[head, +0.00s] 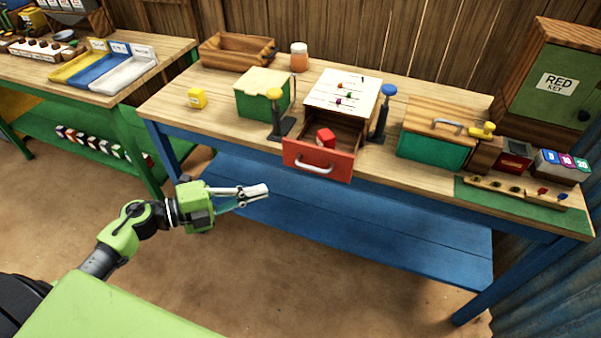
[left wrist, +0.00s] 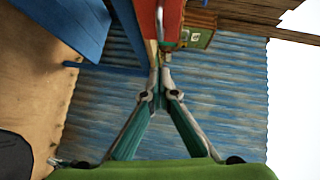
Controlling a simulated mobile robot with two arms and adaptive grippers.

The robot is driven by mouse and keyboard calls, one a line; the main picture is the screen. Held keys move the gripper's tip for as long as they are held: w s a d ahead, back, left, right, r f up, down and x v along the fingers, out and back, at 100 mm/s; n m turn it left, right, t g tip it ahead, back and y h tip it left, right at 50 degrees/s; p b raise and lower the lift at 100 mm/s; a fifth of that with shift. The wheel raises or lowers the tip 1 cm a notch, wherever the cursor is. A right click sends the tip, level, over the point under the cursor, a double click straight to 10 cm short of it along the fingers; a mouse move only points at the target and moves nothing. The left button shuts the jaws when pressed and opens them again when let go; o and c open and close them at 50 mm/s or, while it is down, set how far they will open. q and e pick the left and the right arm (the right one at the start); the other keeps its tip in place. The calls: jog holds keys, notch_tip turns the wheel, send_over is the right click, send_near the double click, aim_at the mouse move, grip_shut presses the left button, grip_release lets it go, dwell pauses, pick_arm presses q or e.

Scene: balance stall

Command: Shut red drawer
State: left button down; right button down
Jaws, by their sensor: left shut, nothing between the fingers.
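The red drawer (head: 318,160) stands pulled out from the white-topped cabinet (head: 342,95) on the workbench. It has a pale curved handle (head: 313,167) on its front, and a red block (head: 325,138) lies inside it. My left gripper (head: 266,189) is shut and empty, in front of the bench and to the left of and below the drawer front, apart from it in the head view. In the left wrist view the closed fingertips (left wrist: 160,64) point toward a red surface (left wrist: 165,20), likely the drawer front.
A green box (head: 263,92) is at left, another green box (head: 435,146) at right. The blue lower shelf (head: 350,225) lies below. The floor in front is clear.

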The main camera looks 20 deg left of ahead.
pick_arm(q)
jog(key=p, duration=0.3)
send_near(316, 171)
jog(key=d, duration=0.3)
jog(key=w, duration=0.1)
jog(key=w+d, duration=0.1)
jog(key=shift+w+f, duration=0.6)
jog(key=shift+w, duration=0.35)
jog(key=shift+w, duration=0.1)
